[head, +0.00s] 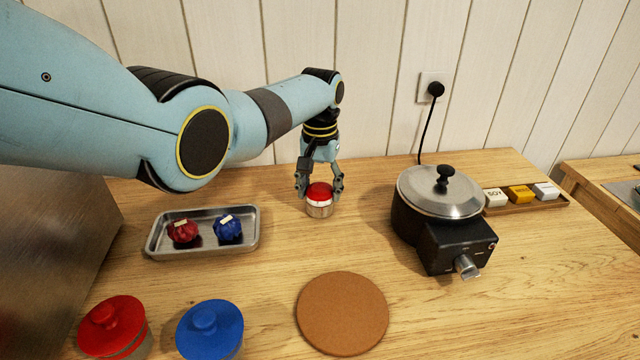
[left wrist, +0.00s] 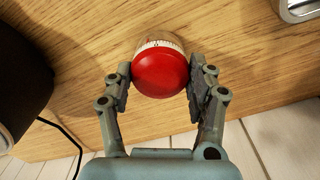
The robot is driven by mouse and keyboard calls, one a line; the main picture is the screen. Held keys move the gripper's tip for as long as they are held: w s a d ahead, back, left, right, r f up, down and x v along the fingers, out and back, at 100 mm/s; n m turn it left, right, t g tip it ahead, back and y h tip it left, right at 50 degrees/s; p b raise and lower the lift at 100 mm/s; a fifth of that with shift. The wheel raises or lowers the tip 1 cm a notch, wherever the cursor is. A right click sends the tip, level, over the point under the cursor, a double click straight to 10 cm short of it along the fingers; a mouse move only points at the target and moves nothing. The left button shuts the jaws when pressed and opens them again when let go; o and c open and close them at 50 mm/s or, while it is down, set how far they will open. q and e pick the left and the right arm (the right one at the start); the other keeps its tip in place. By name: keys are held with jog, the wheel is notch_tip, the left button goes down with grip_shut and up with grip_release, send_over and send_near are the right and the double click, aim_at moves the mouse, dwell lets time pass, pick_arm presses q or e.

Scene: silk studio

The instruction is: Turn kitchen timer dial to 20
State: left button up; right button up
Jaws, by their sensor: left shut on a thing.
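The kitchen timer (head: 319,197) stands upright on the wooden table, with a red domed dial on top, a white scale band and a metallic base. My left gripper (head: 320,190) comes down from above, and its fingers are shut on the sides of the timer's red dial. In the left wrist view, the timer (left wrist: 160,72) sits between the two fingertips of the left gripper (left wrist: 160,80). A small part of the white scale shows there, but the number at the mark is too small to read. My right gripper is not in view.
A metal tray (head: 160,251) holding a red and a blue bundle lies left of the timer. A lidded pot (head: 440,190) with a control knob stands right. A cork mat (head: 342,313), red-lidded jar (head: 112,325) and blue-lidded jar (head: 210,330) are in front. Small blocks sit far right.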

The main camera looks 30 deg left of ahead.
pick_arm(q)
jog(key=m+p, duration=0.1)
jog(key=m, duration=0.3)
jog(key=shift+m, duration=0.4)
jog(key=m, duration=0.5)
jog(key=shift+p, duration=0.35)
jog(key=m, duration=0.4)
jog(key=shift+m, duration=0.4)
jog(key=m, duration=0.5)
jog(key=shift+p, duration=0.35)
jog(key=shift+m, duration=0.3)
jog(key=o, duration=1.2)
jog(key=shift+r, duration=0.1)
